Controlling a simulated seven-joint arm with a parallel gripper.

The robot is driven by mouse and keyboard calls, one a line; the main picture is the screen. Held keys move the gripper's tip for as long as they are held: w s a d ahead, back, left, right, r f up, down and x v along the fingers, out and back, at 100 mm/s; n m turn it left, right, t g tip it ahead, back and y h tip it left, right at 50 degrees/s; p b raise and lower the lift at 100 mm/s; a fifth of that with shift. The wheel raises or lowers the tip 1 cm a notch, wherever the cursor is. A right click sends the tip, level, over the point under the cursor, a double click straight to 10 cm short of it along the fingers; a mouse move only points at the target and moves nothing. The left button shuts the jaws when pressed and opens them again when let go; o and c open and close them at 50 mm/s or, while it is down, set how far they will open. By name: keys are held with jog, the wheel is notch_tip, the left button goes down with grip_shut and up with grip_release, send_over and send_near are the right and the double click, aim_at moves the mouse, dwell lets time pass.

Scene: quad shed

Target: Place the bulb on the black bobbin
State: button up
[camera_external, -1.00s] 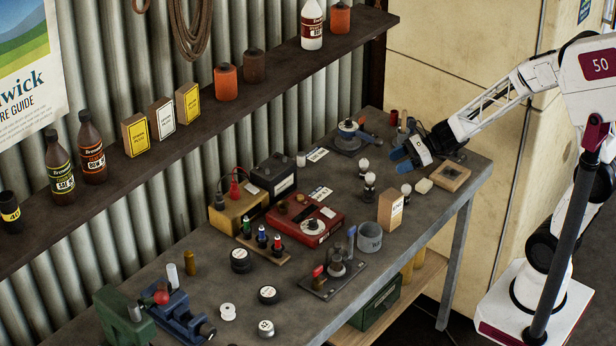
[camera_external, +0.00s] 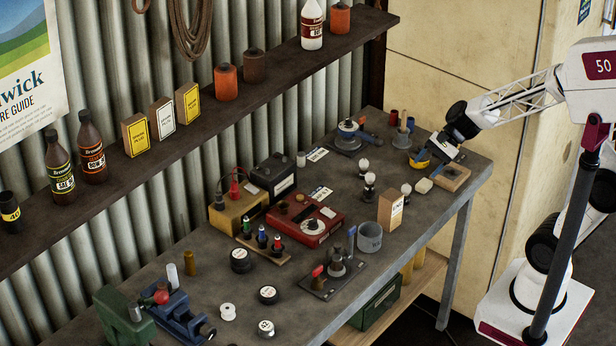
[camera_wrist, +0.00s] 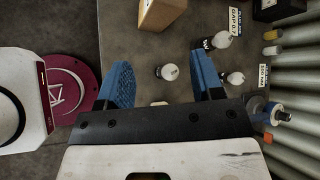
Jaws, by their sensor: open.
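Three pale round bulbs stand near the middle right of the bench: a front one (camera_external: 406,188), a back one (camera_external: 364,163) and one between them (camera_external: 370,178) that sits over a dark base. In the wrist view they are the front bulb (camera_wrist: 168,72), the back bulb (camera_wrist: 236,78) and the middle bulb (camera_wrist: 221,40), which has a black piece with white lettering at its side. I cannot tell for sure which piece is the black bobbin. My gripper (camera_external: 424,156) is above the bench, right of the bulbs. Its blue fingers (camera_wrist: 164,78) are spread, with no object gripped.
A cardboard box (camera_external: 391,210) and grey cup (camera_external: 369,238) stand left of the front bulb. A red meter (camera_external: 305,217) and black-sided round tins (camera_external: 241,260) are farther left.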

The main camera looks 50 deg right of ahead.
jog(key=s+d+r+n+h, duration=0.3)
jog(key=s+d+n+h, duration=0.1)
jog(key=s+n, duration=0.3)
jog(key=s+d+r+n+h, duration=0.3)
jog(key=s+d+n+h, duration=0.2)
jog(key=s+d+n, duration=0.1)
jog(key=shift+s+d+n+g, duration=0.3)
jog(key=shift+s+d+n, duration=0.1)
jog(key=shift+s+n, duration=0.4)
